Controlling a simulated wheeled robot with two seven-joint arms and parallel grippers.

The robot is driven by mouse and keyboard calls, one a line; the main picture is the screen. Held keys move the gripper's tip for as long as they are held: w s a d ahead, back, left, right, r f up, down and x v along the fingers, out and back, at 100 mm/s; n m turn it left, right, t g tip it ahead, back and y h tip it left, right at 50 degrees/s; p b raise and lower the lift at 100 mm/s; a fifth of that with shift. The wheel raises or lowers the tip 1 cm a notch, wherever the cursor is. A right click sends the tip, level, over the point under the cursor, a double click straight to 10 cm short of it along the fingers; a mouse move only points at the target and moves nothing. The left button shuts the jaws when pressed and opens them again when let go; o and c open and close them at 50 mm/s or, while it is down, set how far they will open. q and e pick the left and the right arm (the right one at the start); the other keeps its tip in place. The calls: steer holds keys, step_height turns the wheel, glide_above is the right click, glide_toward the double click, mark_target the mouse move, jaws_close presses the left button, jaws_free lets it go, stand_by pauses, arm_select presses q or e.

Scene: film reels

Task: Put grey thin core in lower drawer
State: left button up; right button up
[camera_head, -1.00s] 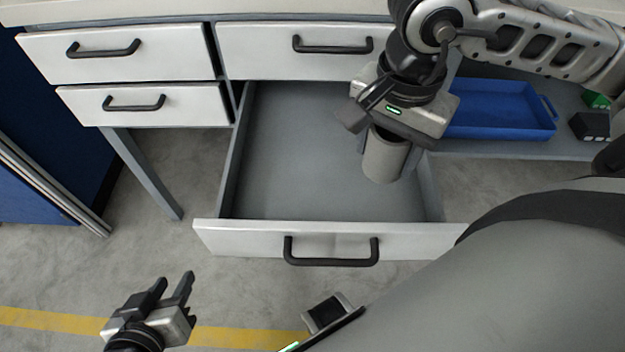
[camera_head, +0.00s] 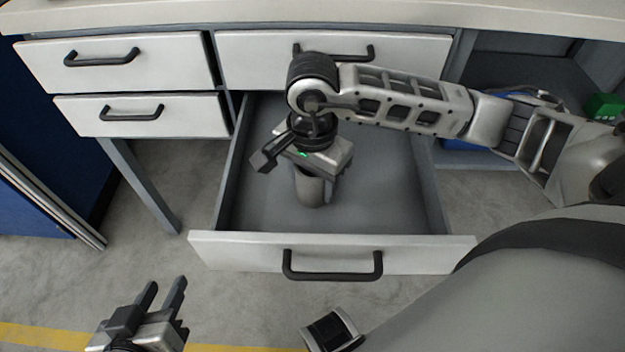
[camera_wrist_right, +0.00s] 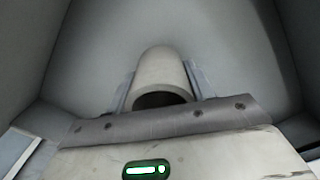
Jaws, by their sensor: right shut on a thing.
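The grey thin core (camera_head: 309,188) is a plain grey cylinder held roughly upright in my right gripper (camera_head: 318,178). In the right wrist view the core (camera_wrist_right: 162,76) sits between the two fingers (camera_wrist_right: 160,88), with its dark open end towards the camera. The core is over the inside of the open lower drawer (camera_head: 385,205), left of its middle; I cannot tell whether it touches the drawer floor. The drawer's front panel (camera_head: 215,250) has a black handle. My left gripper (camera_head: 161,290) is open and empty, low at the left, in front of the drawer.
The drawer holds nothing else that I can see. Closed drawers (camera_head: 75,63) are above and to the left. A blue tray (camera_head: 460,145), mostly hidden by my arm, and a green box (camera_head: 602,106) are on a shelf at the right. The drawer walls surround the core.

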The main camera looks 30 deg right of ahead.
steer(key=shift+f, duration=0.25)
steer(key=o, duration=1)
steer(key=shift+c, duration=0.2)
arm_select(q)
steer(key=shift+r, duration=0.25)
steer(key=shift+r, duration=0.1)
arm_select(e)
steer(key=shift+r, duration=0.1)
steer(key=shift+r, duration=0.3)
arm_select(q)
steer(key=f+p, duration=0.1)
steer(key=a+f+g+p, duration=0.1)
steer(key=p, duration=0.1)
steer(key=shift+s+f+y, duration=0.1)
steer(key=shift+y, duration=0.3)
arm_select(e)
step_height(320, 180, up, 12)
steer(key=shift+f, duration=0.15)
